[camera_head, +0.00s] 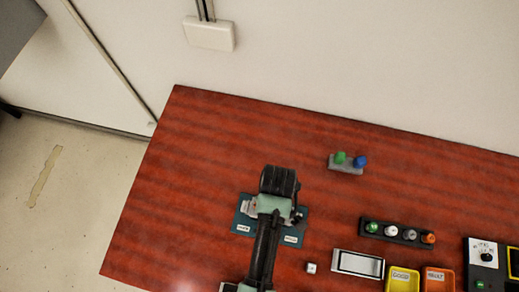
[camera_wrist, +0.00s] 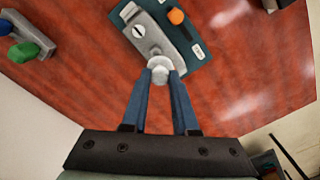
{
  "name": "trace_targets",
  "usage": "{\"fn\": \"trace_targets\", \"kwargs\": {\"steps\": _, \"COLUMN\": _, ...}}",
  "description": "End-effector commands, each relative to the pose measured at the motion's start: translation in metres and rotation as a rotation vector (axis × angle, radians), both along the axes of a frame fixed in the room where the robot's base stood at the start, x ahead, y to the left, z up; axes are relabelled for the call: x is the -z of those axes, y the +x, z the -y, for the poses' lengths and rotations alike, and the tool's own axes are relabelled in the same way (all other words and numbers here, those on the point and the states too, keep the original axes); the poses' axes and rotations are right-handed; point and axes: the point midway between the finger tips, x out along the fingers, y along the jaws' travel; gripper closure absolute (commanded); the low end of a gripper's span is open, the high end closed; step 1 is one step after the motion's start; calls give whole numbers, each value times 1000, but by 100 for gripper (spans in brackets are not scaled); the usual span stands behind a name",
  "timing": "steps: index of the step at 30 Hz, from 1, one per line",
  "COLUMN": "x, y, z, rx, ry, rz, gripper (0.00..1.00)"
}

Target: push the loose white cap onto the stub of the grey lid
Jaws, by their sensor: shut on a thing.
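In the wrist view, my gripper (camera_wrist: 160,78) is shut on the small white cap (camera_wrist: 160,75), which sits between its two blue-grey fingertips. The grey lid (camera_wrist: 138,31) is a long piece with a slotted round mark, lying on a teal board (camera_wrist: 192,48). The cap is at the lid's near end, in front of a pale round part; I cannot tell whether they touch or whether the cap is on the stub. In the head view, my arm covers most of the teal board (camera_head: 240,226), and the fingertips and cap are hidden.
An orange knob (camera_wrist: 175,16) stands beside the lid. A grey block with green and blue knobs (camera_head: 345,164) lies behind to the right. A small white cube (camera_head: 311,267), a silver-framed tray (camera_head: 358,263), yellow bin (camera_head: 402,280) and orange bin (camera_head: 438,280) are at right. The left tabletop is clear.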

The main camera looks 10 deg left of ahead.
Motion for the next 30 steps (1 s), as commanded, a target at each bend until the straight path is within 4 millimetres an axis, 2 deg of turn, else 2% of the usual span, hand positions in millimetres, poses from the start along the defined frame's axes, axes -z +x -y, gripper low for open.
{"fn": "trace_targets", "kwargs": {"steps": 3, "x": -4, "y": -1, "z": 5, "rx": 28, "ry": 0, "rz": -1, "gripper": 100}}
{"fn": "trace_targets", "kwargs": {"steps": 11, "x": 7, "y": -1, "z": 6, "rx": 35, "ry": 0, "rz": 0, "gripper": 100}}
{"fn": "trace_targets", "kwargs": {"steps": 30, "x": 58, "y": -1, "z": 6, "rx": 33, "ry": 0, "rz": 0, "gripper": 100}}
